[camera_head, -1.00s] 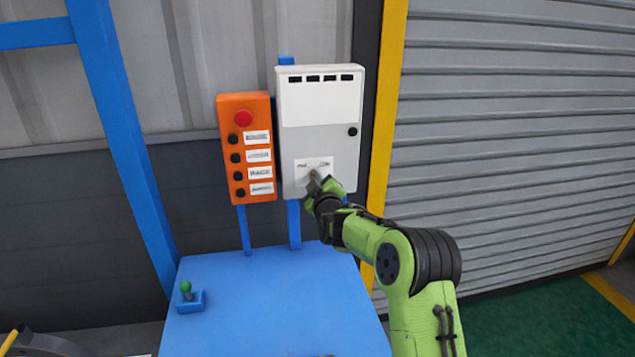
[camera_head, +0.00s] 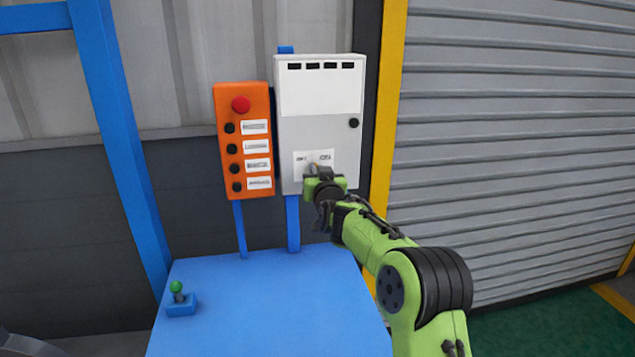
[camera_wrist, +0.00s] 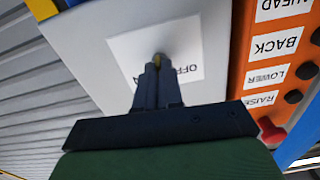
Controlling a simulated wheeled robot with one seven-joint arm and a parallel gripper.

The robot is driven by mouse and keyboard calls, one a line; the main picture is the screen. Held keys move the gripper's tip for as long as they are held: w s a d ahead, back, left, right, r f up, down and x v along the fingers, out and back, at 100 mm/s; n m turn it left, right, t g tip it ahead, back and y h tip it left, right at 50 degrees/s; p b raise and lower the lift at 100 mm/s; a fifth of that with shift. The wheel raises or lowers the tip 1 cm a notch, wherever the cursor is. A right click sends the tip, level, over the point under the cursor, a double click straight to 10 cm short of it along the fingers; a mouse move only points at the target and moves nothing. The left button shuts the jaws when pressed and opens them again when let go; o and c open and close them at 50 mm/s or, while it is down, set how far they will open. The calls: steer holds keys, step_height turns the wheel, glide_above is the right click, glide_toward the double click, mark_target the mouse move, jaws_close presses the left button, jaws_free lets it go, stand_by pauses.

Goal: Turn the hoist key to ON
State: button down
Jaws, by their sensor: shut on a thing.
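The hoist key (camera_wrist: 158,58) is a small brassy piece on a white label plate low on the grey control box (camera_head: 320,150). My gripper (camera_head: 313,174) is at the key, its fingers shut on it, and the wrist view shows the narrow dark fingertips (camera_wrist: 157,70) closed around it. The fingers hide most of the key, so its exact angle is hard to tell. The label plate (camera_head: 326,157) has a mark on each side of the key. In the wrist view, OFF reads upside down just right of the key; the other mark is mostly hidden.
An orange button box (camera_head: 243,140) with a red button stands close left of the grey box. A yellow post (camera_head: 388,100) and a shutter (camera_head: 510,140) are to the right.

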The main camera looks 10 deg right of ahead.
steer(key=m+b, duration=0.3)
steer(key=m, duration=0.4)
steer(key=shift+m, duration=0.4)
stand_by(0.4)
steer(key=c, duration=1.3)
jaws_free()
steer(key=shift+s, duration=0.1)
steer(key=s+b, duration=0.2)
steer(key=s, duration=1.3)
steer(key=shift+s, duration=0.3)
